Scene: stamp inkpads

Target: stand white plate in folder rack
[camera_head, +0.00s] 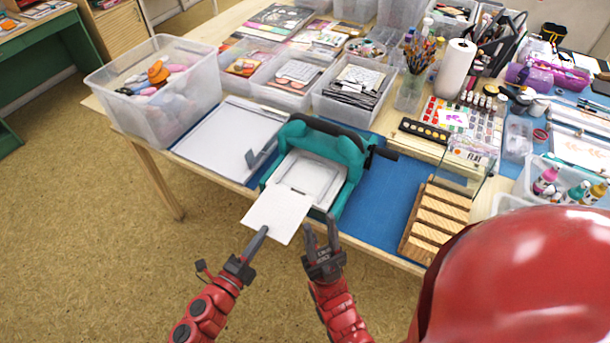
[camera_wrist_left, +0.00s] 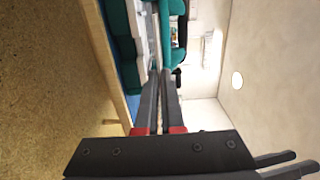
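The white plate (camera_head: 279,211) is a thin, flat square held out over the front edge of the table, at the mouth of a teal press (camera_head: 347,150). My left gripper (camera_head: 263,231) is at the plate's near edge, its fingers nearly together and seemingly pinching it. In the left wrist view the fingers (camera_wrist_left: 160,76) converge on a thin pale edge-on strip. My right gripper (camera_head: 320,224) is open and empty, just right of the plate. The wooden folder rack (camera_head: 437,218), with several slanted slots, stands at the table's front edge to the right. Its slots look empty.
A blue mat (camera_head: 384,205) lies bare between press and rack. A clear bin (camera_head: 195,85) stands at the left. A paper tray (camera_head: 215,150) is left of the press. A paint palette (camera_head: 424,131) and clear boxes (camera_head: 352,110) crowd behind.

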